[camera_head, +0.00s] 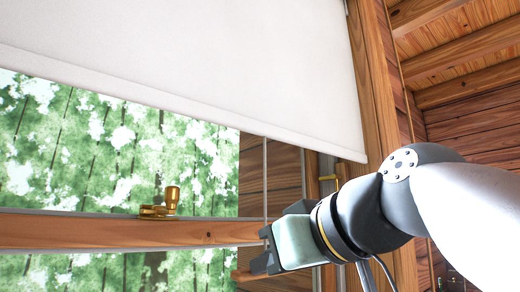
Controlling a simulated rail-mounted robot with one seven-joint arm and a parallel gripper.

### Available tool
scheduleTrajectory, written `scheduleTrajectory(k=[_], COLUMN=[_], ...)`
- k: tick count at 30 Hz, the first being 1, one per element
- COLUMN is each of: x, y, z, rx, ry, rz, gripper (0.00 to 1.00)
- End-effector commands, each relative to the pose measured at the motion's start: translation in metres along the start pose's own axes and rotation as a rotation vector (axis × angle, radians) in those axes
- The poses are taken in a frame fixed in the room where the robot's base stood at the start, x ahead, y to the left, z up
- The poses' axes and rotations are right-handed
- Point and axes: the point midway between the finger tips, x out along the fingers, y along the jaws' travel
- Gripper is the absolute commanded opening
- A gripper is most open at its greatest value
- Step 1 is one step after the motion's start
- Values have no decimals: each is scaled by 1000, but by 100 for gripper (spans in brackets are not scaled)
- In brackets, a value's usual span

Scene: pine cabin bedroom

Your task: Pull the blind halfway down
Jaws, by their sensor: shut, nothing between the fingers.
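The white roller blind (200,60) hangs over the upper part of the window in the head view. Its straight bottom edge slopes down to the right and ends near the right frame. Green trees show through the glass below it. My gripper (262,252) is at the lower middle, in front of the window's wooden crossbar. Its fingers are shut with nothing visible between them. It is below the blind's bottom edge and apart from it. The blind's top is out of view.
A wooden crossbar (90,229) spans the window, with a brass latch (162,203) standing on it left of my gripper. A wooden window post (375,90) rises at the right. A small brass fitting (329,179) shows beside my arm.

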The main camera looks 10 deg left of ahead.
Motion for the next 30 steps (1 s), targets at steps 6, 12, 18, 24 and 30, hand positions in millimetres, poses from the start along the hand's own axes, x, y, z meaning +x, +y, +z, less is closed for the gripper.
scheduleTrajectory(k=[6, 12, 18, 24, 30], x=[15, 24, 30, 29, 29], y=[0, 0, -1, -2, -2], z=[33, 55, 73, 72, 75], rx=[2, 1, 0, -4, -7], ry=[-6, -6, -4, 4, 8], rz=[-3, -4, -3, -2, -1], gripper=[0, 0, 0, 0, 0])
